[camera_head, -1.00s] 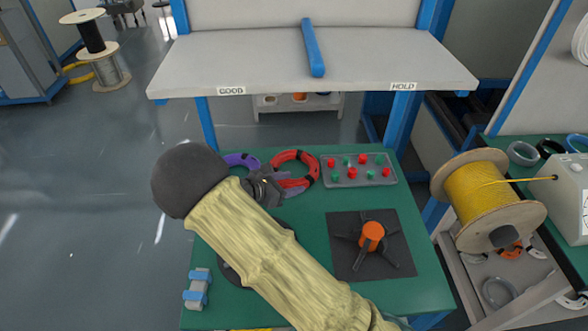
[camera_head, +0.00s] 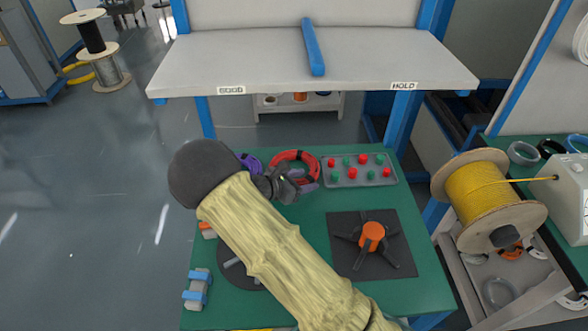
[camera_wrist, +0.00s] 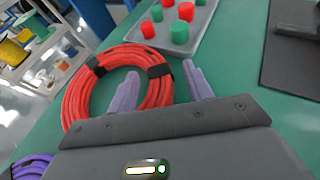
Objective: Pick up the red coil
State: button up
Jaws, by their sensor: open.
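The red coil (camera_head: 296,156) lies on the green table near its back edge, and black bands wrap it in places. In the wrist view the red coil (camera_wrist: 84,82) fills the area just ahead of my gripper (camera_wrist: 160,90). My gripper is open, with two purple-grey fingers. The left finger overlaps the inside of the ring in the picture and the right finger is to the right of it. Contact with the coil cannot be told. In the head view my gripper (camera_head: 296,186) is at the coil's near side, partly covering it.
A purple coil (camera_head: 249,161) lies left of the red one. A grey tray (camera_head: 345,178) with red and green pegs is close on the right. A dark plate (camera_head: 347,257) with an orange-topped fixture (camera_head: 371,235) is nearer. A shelf (camera_head: 270,66) stands behind.

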grip_shut()
notch_tip(320, 180, up, 10)
jog(key=p, duration=0.1)
dwell(0.5)
jog(key=shift+d, duration=0.15)
dwell(0.5)
